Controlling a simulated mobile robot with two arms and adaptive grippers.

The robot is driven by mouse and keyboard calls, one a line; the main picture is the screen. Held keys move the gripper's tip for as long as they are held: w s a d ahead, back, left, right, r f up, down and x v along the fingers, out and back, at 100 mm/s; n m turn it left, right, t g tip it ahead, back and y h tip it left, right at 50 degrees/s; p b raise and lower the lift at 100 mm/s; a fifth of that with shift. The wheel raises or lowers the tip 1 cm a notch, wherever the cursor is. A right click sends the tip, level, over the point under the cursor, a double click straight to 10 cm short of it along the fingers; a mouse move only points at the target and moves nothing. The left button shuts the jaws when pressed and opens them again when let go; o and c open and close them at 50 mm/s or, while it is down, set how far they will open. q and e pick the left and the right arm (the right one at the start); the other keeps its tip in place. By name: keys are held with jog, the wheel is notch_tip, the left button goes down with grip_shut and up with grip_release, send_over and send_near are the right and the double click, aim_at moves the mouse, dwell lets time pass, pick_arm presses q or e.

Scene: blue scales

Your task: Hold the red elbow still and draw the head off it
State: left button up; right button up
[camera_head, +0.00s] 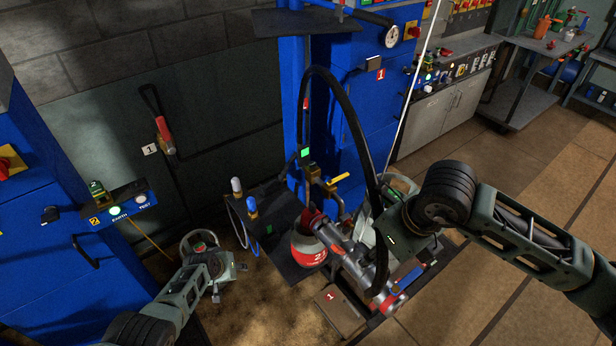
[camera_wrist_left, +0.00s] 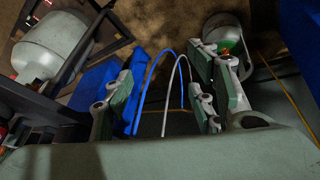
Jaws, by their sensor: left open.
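A dark red elbow-like piece (camera_head: 311,216) sits at the top of the red bottle, at the upper end of a silver tubular part (camera_head: 350,255). That part slants down to the right and ends in a red piece (camera_head: 394,303). I cannot tell for sure which piece is the head. My right gripper (camera_head: 388,232) is over the silver part, close to the black hose; its fingers are hard to make out. My left gripper (camera_head: 228,277) is open and empty, low at left, well apart from the elbow. Its spread fingers show in the left wrist view (camera_wrist_left: 160,100).
A red bottle (camera_head: 308,254) stands by a dark stand (camera_head: 268,205). A black hose (camera_head: 350,115) arches over it. A grey cylinder (camera_head: 203,240) is beside my left gripper. Blue and white thin hoses (camera_wrist_left: 165,80) cross between the left fingers. The floor at right is clear.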

pick_arm(q)
jog(key=w+d+r+m+h, duration=0.1)
jog(key=w+d+r+m, duration=0.3)
jog(key=r, duration=0.4)
jog(key=w+d+r+m+h, duration=0.1)
jog(key=w+d+r+m, duration=0.1)
jog(key=w+d+r, duration=0.5)
jog(key=w+d+r+m+h, duration=0.1)
jog(key=w+r+m, duration=0.3)
jog(key=r, duration=0.6)
pick_arm(e)
jog(key=shift+d, duration=0.15)
pick_arm(q)
notch_tip(320, 180, up, 14)
jog(key=f+m+g+y, duration=0.1)
jog(key=m+g+y, duration=0.35)
jog(key=m, duration=1.25)
send_over(308, 210)
jog(key=shift+r+g+h, duration=0.25)
jog(key=shift+g, duration=0.2)
notch_tip(308, 210, down, 12)
jog(key=shift+r, duration=0.1)
